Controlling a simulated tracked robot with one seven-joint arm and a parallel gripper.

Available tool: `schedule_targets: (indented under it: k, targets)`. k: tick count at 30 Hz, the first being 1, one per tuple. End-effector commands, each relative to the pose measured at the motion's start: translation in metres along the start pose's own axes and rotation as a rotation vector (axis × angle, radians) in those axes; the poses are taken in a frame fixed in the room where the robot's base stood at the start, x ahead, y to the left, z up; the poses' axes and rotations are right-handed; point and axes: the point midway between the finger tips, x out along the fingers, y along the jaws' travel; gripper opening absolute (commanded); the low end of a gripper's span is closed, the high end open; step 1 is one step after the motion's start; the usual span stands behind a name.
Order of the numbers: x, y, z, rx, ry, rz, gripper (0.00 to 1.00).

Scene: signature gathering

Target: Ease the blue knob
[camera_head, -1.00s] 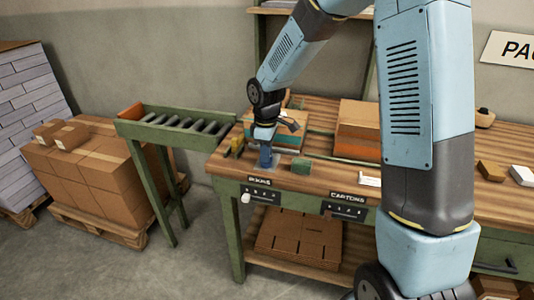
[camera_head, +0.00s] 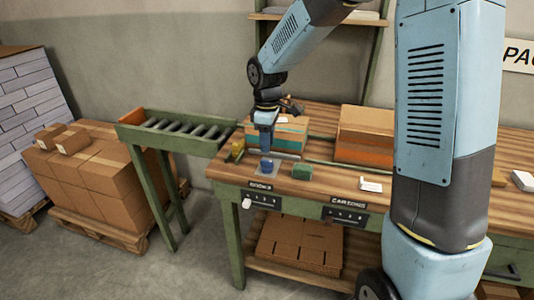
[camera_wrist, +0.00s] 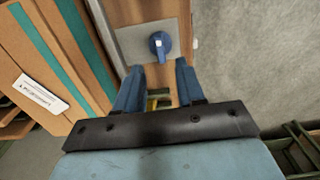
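The blue knob (camera_head: 266,167) sits on a grey plate near the front left edge of the workbench. In the wrist view the knob (camera_wrist: 160,43) is round with a pale mark on it, and its grey plate (camera_wrist: 130,42) shows around it. My gripper (camera_head: 266,147) is above the knob, apart from it, pointing down. In the wrist view my gripper (camera_wrist: 159,68) has its two blue fingers spread, with nothing held between them. The knob shows beyond the fingertips.
A green block (camera_head: 302,171) is right of the knob, and a small yellow object (camera_head: 237,149) left of it. Cartons (camera_head: 366,136) stand behind. A pale knob (camera_head: 246,203) and labelled panels are on the bench front. A roller conveyor (camera_head: 180,124) adjoins at left.

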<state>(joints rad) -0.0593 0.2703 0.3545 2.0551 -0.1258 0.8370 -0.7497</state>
Motion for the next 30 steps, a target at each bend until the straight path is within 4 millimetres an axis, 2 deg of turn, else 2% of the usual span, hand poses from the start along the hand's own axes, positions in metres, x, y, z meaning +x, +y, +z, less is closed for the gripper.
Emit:
schedule_targets:
  k: [1,6,12,26,30]
  targets:
    - [-0.012,0.001,-0.001,0.001,0.003,0.005,0.38]
    - [-0.042,0.0,-0.001,0.0,0.002,0.003,0.38]
    - [-0.064,0.0,-0.001,-0.001,0.002,0.002,0.38]
    - [-0.071,-0.001,0.0,-0.001,0.001,0.0,0.38]
    - [-0.079,-0.003,0.008,0.03,0.003,0.016,0.38]
